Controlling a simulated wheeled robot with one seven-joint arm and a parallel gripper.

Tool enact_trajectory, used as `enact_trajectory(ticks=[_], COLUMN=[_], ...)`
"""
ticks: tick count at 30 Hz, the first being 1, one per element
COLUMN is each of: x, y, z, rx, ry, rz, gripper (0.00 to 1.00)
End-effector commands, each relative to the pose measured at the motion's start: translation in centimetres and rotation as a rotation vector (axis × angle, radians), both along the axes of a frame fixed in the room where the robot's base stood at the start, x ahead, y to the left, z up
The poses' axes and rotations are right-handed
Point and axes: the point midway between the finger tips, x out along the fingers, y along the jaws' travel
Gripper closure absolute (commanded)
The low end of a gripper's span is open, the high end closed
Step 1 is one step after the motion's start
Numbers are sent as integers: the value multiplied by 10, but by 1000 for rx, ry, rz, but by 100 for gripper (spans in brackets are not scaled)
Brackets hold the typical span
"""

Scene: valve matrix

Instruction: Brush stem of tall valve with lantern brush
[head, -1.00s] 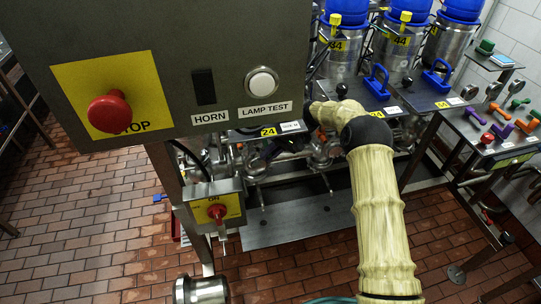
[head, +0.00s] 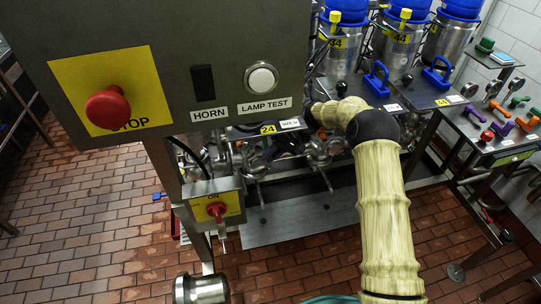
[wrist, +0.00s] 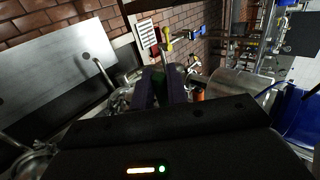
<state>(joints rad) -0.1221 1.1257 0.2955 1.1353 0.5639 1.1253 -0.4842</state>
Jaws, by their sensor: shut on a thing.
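In the wrist view my gripper (wrist: 166,76) has its two dark fingers close together around a small, dark green thing. This is probably the handle of the lantern brush; its bristles are not clear to see. In the head view my pale yellow arm reaches in toward the steel valves (head: 322,150) behind the control panel, and the gripper end is dark and hard to make out there. Valve metal also shows close to the left of the fingers in the wrist view (wrist: 120,97). I cannot tell which valve is the tall one, or whether the brush touches a stem.
Blue-topped canisters (head: 400,50) stand at the back. A side table (head: 500,140) holds coloured tools. Tiled floor at left is open.

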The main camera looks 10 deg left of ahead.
Motion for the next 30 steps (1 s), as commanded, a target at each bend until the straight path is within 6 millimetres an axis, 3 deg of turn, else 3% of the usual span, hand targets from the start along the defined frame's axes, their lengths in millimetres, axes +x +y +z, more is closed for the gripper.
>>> enact_trajectory(ticks=[15,30], x=[14,8], y=[8,4], z=[-4,-1], rx=[1,1], ry=[1,0], rz=[2,2], gripper=[100,100])
